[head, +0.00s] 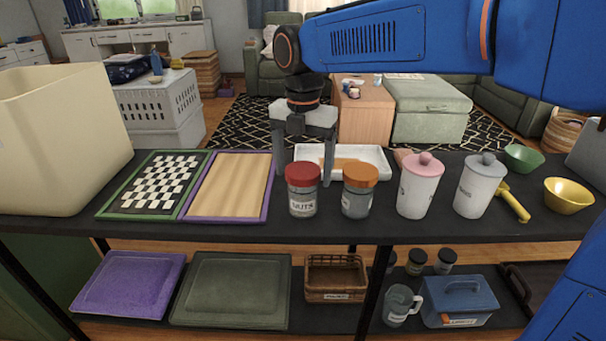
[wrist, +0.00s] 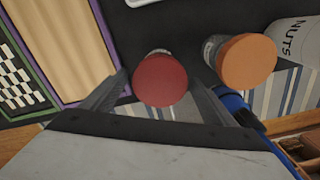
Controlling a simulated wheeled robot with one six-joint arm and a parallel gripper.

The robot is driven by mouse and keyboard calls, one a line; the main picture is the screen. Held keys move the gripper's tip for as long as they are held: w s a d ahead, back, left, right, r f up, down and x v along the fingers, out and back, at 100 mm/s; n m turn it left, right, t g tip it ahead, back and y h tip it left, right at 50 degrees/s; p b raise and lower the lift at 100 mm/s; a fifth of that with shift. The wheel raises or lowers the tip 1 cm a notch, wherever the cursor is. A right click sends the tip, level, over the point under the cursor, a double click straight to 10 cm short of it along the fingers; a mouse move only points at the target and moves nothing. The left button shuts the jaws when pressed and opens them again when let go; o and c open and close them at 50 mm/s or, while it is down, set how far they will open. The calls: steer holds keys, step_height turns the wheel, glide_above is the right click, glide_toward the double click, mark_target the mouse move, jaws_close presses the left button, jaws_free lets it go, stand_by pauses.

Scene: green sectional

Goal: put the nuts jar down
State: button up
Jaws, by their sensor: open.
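The nuts jar (head: 302,201) is a clear jar with a red lid and a "NUTS" label. It stands upright on the black shelf top, near its front edge. My gripper (head: 303,178) points down at the jar, its fingers spread to either side and behind the lid in the head view. In the wrist view the red lid (wrist: 161,80) shows between the open fingers (wrist: 160,88), with a gap on each side. Whether either finger touches the jar's body is hidden.
An orange-lidded jar (head: 358,201) stands close on the right, near the right finger. Further right are a pink-lidded canister (head: 417,190) and a grey-lidded canister (head: 478,190). A white tray (head: 375,154) lies behind; a purple-edged board (head: 228,182) is left.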

step_height(320, 180, up, 10)
steer(key=shift+r, duration=0.15)
stand_by(0.5)
